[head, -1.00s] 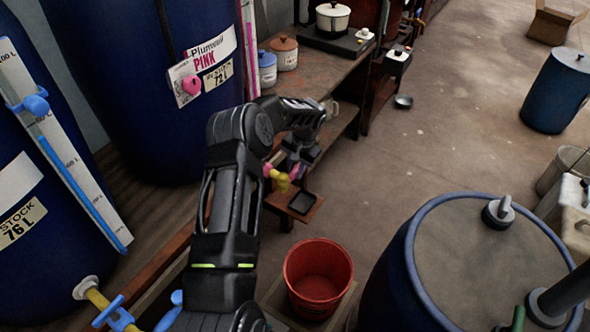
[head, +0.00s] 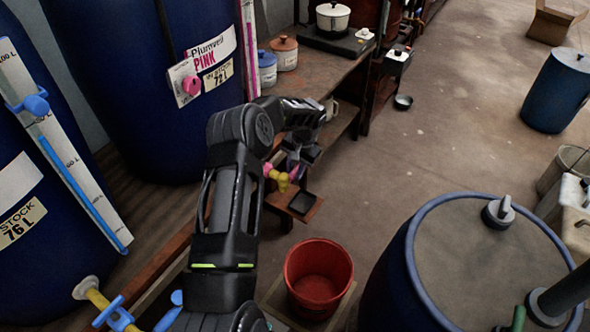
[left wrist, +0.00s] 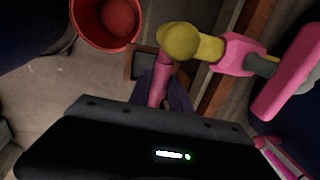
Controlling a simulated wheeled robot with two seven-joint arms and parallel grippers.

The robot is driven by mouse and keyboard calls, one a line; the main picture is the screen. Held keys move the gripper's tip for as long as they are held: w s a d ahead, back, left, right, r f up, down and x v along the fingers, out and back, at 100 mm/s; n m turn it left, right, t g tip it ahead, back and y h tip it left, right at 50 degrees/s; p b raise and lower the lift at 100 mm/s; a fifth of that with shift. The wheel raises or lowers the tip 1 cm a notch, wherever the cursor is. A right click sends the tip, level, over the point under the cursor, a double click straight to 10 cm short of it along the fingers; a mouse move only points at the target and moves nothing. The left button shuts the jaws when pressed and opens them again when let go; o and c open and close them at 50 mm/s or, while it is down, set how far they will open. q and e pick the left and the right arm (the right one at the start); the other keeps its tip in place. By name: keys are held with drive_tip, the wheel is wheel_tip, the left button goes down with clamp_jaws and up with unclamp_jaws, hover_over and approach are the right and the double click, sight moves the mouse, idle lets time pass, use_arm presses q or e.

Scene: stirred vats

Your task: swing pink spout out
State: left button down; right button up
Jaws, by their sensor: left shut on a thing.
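The blue Plumwell pink vat (head: 120,90) stands on the bench at upper left. Its yellow tap pipe (head: 281,182) pokes out beyond my left arm. In the left wrist view the pipe ends in a yellow elbow (left wrist: 178,42), with a pink collar (left wrist: 240,53) and a large pink handle (left wrist: 288,78) behind it. The pink spout (left wrist: 161,80) runs from the elbow to between my left gripper's fingers. My left gripper (head: 297,170) is shut on the spout; its fingertips are partly hidden in the head view. My right gripper is not in view.
A red bucket (head: 318,278) stands below and in front of the tap. A small dark tray (head: 302,203) sits on a wooden ledge under the gripper. A blue stock vat (head: 30,170) is at left, and a large lidded drum (head: 480,260) at lower right. Open floor lies beyond.

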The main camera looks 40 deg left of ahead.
use_arm(q)
drive_tip(key=shift+d, duration=0.15)
idle(0.3)
drive_tip(key=s+d+m+t+h, duration=0.2)
drive_tip(key=s+d+m, duration=0.3)
drive_tip(key=m, duration=1.3)
drive_tip(key=shift+s+d, duration=0.4)
drive_tip(key=shift+d, duration=0.1)
drive_tip(key=c, duration=1.2)
unclamp_jaws()
drive_tip(key=shift+r, duration=0.1)
